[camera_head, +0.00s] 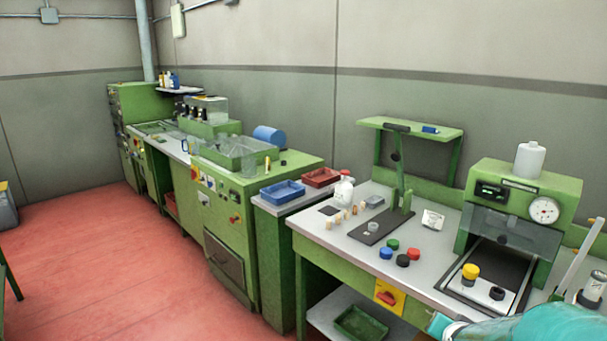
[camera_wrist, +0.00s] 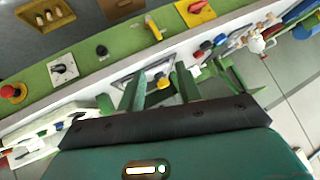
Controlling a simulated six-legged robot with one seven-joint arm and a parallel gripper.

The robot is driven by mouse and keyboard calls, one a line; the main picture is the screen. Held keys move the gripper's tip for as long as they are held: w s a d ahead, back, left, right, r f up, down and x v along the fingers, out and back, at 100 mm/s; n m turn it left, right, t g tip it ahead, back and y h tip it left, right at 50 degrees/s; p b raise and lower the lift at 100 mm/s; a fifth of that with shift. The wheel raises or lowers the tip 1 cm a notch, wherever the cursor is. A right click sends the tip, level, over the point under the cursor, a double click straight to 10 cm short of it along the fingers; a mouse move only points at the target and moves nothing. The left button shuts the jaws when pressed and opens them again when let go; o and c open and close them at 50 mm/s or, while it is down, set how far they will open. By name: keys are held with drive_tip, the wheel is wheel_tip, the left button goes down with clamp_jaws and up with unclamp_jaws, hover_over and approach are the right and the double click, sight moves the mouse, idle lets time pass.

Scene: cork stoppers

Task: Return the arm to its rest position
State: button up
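My arm (camera_head: 535,329) shows as a teal shape at the bottom right of the head view, in front of the near bench. My gripper (camera_wrist: 160,88) is in the wrist view, with green fingers spread apart beyond its dark palm edge. Nothing is held between them. The bench's grey top and green front panel (camera_wrist: 83,62) lie beyond the fingers. A yellow cap (camera_wrist: 161,80) shows in the gap, in the background. The gripper's fingers are not visible in the head view.
A green press machine (camera_head: 520,192) stands at right. Red floor (camera_head: 110,260) is open at left.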

drive_tip(key=s+a+r+n+g+y, duration=0.1)
drive_tip(key=s+a+r+n, duration=0.3)
drive_tip(key=s+a, duration=0.5)
drive_tip(key=s+a+r+n+g+y, duration=0.2)
drive_tip(key=s+a+r+n, duration=0.3)
drive_tip(key=s+a+r, duration=0.3)
drive_tip(key=shift+s+a+r+g+y, duration=0.25)
drive_tip(key=shift+s+a+g+y, duration=0.05)
drive_tip(key=shift+s+a, duration=0.55)
drive_tip(key=shift+d, duration=0.2)
